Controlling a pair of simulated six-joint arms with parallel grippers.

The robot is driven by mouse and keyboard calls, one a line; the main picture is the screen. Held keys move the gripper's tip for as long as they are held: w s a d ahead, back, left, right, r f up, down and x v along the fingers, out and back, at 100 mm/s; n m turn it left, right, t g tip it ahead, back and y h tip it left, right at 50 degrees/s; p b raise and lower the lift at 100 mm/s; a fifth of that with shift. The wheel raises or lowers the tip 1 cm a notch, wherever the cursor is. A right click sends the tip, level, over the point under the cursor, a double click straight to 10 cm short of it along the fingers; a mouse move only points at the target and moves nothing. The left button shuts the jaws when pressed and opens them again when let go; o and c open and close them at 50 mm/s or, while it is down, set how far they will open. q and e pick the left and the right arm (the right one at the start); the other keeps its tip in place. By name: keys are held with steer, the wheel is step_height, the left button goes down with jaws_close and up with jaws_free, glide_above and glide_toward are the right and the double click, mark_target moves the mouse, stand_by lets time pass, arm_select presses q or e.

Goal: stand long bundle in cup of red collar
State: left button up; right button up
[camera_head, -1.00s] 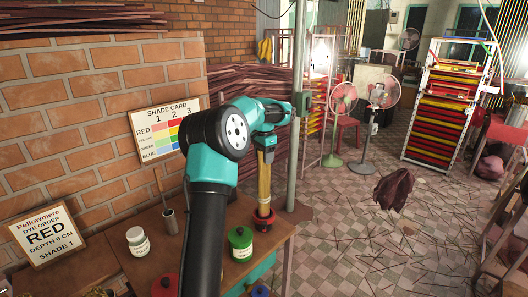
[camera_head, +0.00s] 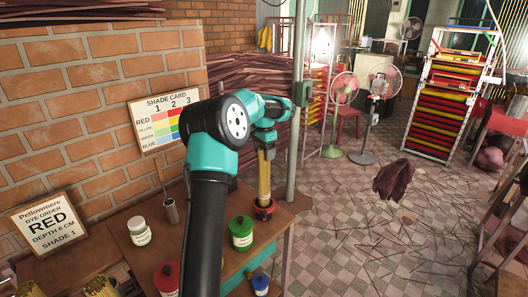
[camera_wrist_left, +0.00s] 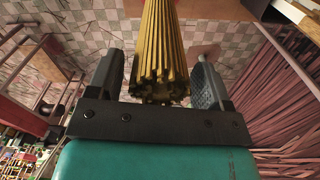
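The long tan bundle (camera_head: 264,182) stands upright, its lower end in the cup with the red collar (camera_head: 264,213) near the table's right edge. My left gripper (camera_head: 265,148) is over the bundle's upper end. In the left wrist view, the bundle (camera_wrist_left: 162,50) runs between the two fingers, with a visible gap on each side, so the left gripper (camera_wrist_left: 160,80) looks open around it. The cup's inside is hidden. My right gripper is not in view.
On the table (camera_head: 215,262) stand a green-lidded jar (camera_head: 241,236), a red-lidded jar (camera_head: 167,278), a blue-lidded jar (camera_head: 261,284), a white jar (camera_head: 139,231) and a metal holder (camera_head: 170,211). More sticks (camera_head: 100,288) show at lower left. A pole (camera_head: 295,120) rises beside the gripper.

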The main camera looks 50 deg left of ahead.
arm_select(q)
steer(key=shift+o, duration=0.8)
steer(key=shift+r, duration=0.1)
step_height(320, 180, up, 17)
stand_by(1.0)
